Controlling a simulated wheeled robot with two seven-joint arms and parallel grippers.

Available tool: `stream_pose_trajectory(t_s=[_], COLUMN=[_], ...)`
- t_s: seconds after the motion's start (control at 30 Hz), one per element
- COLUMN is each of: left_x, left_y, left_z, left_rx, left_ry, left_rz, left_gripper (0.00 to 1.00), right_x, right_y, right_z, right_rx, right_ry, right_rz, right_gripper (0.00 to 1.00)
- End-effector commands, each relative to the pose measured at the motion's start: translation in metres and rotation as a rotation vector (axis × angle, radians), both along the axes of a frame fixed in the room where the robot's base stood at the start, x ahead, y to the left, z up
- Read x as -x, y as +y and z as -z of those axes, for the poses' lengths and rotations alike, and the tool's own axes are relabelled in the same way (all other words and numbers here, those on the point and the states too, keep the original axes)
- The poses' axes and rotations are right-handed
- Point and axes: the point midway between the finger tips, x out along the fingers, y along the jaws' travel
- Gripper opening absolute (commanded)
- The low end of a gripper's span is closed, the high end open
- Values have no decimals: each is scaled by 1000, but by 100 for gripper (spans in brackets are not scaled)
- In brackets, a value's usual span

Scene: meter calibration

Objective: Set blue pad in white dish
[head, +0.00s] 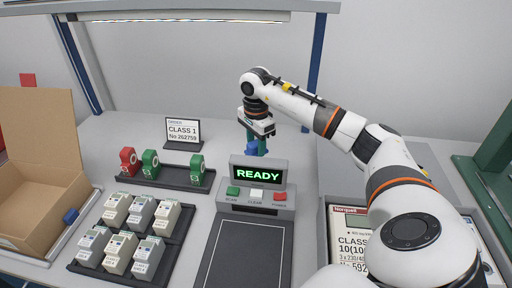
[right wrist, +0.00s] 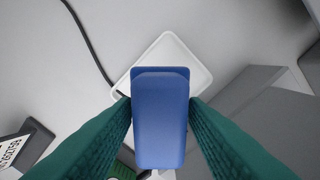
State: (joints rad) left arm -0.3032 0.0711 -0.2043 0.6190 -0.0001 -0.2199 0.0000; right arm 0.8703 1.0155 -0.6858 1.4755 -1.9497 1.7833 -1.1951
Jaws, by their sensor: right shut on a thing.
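My right gripper (head: 256,143) is behind the READY console in the head view, pointing down, its teal fingers partly hidden. In the right wrist view the right gripper (right wrist: 160,108) is shut on the blue pad (right wrist: 160,122), with a finger on each side of it. A bit of the blue pad (head: 254,149) shows in the head view. The white dish (right wrist: 178,47), square with rounded corners, lies beyond and partly behind the pad in the right wrist view. I cannot tell whether pad and dish touch. The dish is hidden in the head view. My left gripper is not in view.
The READY console (head: 257,186) with buttons stands in front of the right gripper. Left are a rack of red and green pieces (head: 166,178), a tray of several meters (head: 110,268), an open cardboard box (head: 35,190) and a CLASS 1 sign (head: 184,131). A dark cable (right wrist: 88,45) runs near the dish.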

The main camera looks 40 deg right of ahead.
Motion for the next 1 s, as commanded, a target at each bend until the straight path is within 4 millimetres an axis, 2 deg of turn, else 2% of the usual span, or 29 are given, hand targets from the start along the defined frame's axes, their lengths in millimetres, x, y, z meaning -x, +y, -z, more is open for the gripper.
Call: stream_pose_trajectory(t_s=[0.1, 0.2, 0.37, 0.6, 0.97, 1.0], left_x=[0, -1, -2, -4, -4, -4], left_y=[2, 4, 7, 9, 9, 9], left_z=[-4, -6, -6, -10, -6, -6], left_rx=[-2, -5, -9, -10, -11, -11], left_ry=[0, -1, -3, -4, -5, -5], left_rz=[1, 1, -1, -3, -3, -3], left_gripper=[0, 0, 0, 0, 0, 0], right_x=[1, 1, 0, 1, 0, 0], right_y=[1, 1, 1, 1, 1, 1], right_z=[23, 37, 49, 80, 86, 86], right_rx=[-2, -1, -1, -1, 0, 0], right_ry=[5, 4, 2, 2, 0, 0], right_rz=[-2, -2, -3, -4, -4, -4], right_gripper=[18, 18, 18, 18, 18, 41])
